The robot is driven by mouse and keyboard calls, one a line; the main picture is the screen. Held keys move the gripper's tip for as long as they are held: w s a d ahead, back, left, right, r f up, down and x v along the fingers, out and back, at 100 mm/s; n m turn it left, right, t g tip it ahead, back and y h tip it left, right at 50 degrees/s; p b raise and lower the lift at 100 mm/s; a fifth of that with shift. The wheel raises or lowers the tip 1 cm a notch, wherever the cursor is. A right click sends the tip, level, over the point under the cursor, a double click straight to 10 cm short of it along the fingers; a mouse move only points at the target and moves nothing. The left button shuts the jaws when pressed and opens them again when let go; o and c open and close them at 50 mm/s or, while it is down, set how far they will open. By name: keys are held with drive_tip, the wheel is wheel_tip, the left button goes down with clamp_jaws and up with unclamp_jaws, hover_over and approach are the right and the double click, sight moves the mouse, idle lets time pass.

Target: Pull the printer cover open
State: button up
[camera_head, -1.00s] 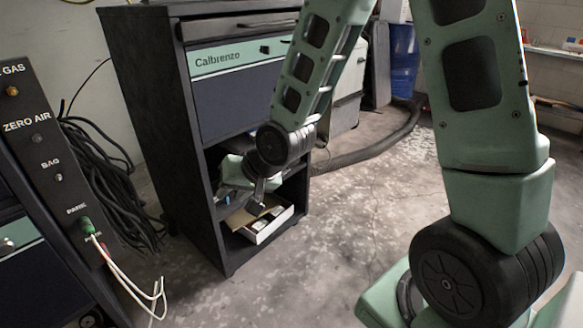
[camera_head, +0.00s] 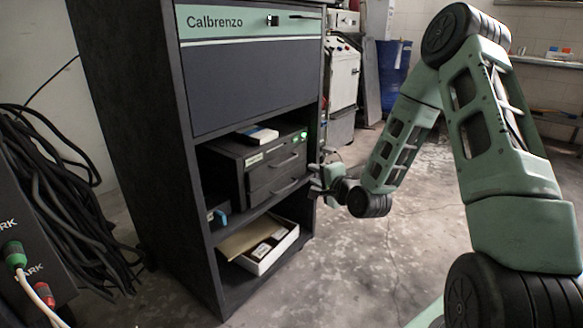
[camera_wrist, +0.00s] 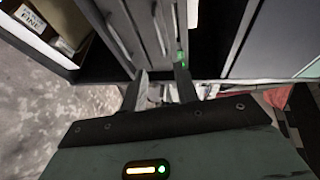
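The printer (camera_head: 232,172) is a dark box on the cabinet's middle shelf, with two bar handles on its front and green lights at its upper right. The upper front panel (camera_head: 275,172), which looks like the cover, appears closed. In the wrist view the printer front (camera_wrist: 137,30) runs up from the fingertips, with a green light beside it. My gripper (camera_head: 318,182) is at the right of the printer front, just outside the shelf opening. In the wrist view my gripper (camera_wrist: 160,88) has its fingers apart, and I see nothing clearly held. Contact with the printer cannot be told.
The dark Calbrenzo cabinet (camera_head: 255,85) surrounds the printer. An open carton (camera_head: 270,250) sits on the lower shelf. Black cables (camera_head: 60,190) hang at left. The concrete floor at right is clear.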

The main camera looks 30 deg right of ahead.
drive_tip(key=w+f+b, duration=0.2)
drive_tip(key=w+b, duration=0.2)
drive_tip(key=w, duration=1.1)
drive_tip(key=shift+d+f, duration=0.3)
drive_tip(key=shift+f, duration=0.1)
clamp_jaws()
